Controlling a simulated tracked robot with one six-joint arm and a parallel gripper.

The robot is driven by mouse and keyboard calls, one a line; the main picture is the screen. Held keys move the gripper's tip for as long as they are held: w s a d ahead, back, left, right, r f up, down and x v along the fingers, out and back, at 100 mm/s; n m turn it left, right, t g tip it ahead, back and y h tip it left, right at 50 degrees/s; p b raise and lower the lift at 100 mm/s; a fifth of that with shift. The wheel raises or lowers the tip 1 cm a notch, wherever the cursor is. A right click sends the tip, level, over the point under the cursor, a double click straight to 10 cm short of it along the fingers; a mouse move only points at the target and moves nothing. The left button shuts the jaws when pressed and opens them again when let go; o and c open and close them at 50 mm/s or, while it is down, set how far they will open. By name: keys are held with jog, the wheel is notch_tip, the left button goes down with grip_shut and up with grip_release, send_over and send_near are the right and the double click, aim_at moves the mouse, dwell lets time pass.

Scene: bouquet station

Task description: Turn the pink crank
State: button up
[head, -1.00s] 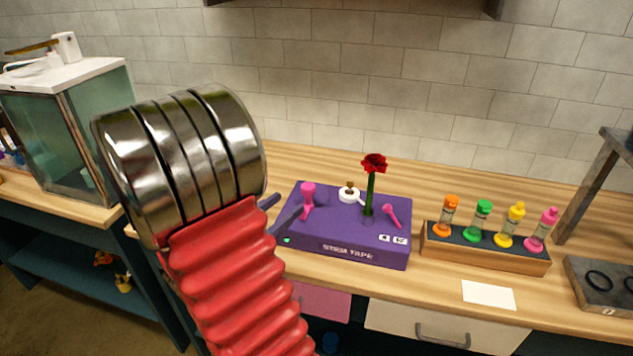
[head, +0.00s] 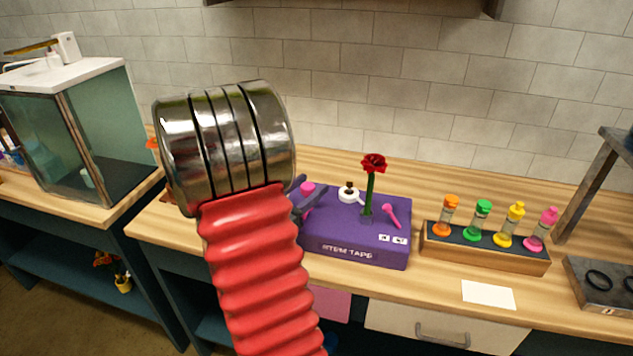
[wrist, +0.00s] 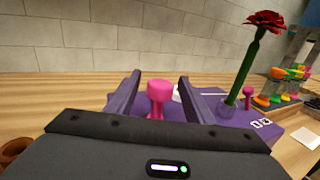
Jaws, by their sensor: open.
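The purple stem tape box (head: 355,243) sits on the wooden counter. A pink knob-topped crank (wrist: 158,97) stands upright at its left end. In the head view the crank's pink top (head: 308,187) is partly hidden by my arm and gripper. My gripper (wrist: 157,80) is open, with one finger on each side of the pink knob; I cannot tell whether either touches it. A smaller pink lever (head: 390,214) is at the box's right side. A red flower (head: 373,165) stands upright in the box, beside a white spool (head: 348,194).
A wooden rack (head: 484,253) with several coloured-cap tubes stands right of the box. A white card (head: 488,294) lies in front of it. A glass tank (head: 75,130) is at far left. The tiled wall is behind the counter.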

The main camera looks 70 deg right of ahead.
jog(key=shift+x, duration=1.85)
